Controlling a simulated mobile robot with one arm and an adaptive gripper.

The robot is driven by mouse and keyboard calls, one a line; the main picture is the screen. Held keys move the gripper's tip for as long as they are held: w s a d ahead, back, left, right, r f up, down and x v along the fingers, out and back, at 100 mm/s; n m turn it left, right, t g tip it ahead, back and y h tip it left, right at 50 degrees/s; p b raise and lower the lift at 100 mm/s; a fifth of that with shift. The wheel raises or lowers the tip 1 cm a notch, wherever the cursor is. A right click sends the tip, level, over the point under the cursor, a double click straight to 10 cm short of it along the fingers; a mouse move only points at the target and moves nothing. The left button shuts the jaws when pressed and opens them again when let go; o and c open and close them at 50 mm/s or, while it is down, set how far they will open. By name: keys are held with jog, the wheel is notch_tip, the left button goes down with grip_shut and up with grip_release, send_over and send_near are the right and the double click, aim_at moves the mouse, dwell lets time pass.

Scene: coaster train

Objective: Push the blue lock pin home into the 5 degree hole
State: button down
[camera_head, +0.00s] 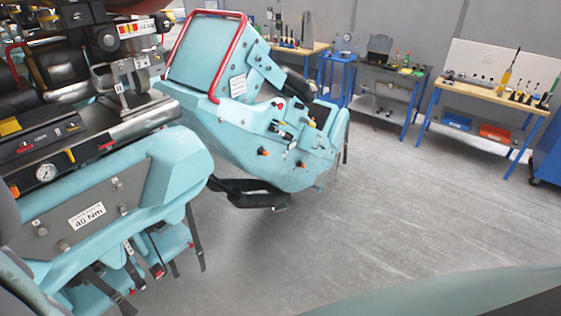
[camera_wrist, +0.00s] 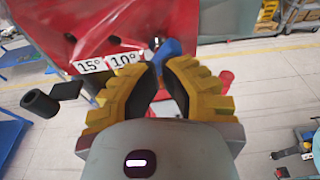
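My gripper (camera_wrist: 161,66) has yellow ribbed fingers with black pads. Its fingertips close in on the lower end of the blue lock pin (camera_wrist: 168,47), and they appear to hold it. The pin stands in front of a red plate (camera_wrist: 110,22). White labels reading 15° (camera_wrist: 90,66) and 10° (camera_wrist: 126,59) lie just left of the pin. I cannot make out the pin or my gripper in the head view.
A black cylinder (camera_wrist: 40,103) is left of the fingers, and a red part (camera_wrist: 226,80) is close on their right. In the head view, a turquoise coaster seat (camera_head: 210,60) stands beside more train parts. Workbenches (camera_head: 485,92) line the wall; the grey floor (camera_head: 400,210) is clear.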

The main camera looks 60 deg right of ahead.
jog(key=shift+a, duration=0.4)
dwell(0.5)
jog(key=f+b+v, duration=0.1)
jog(key=b+v, duration=0.1)
jog(key=v, duration=0.4)
dwell(1.0)
jog(key=shift+w+d, duration=0.1)
jog(key=shift+d, duration=0.05)
dwell(0.5)
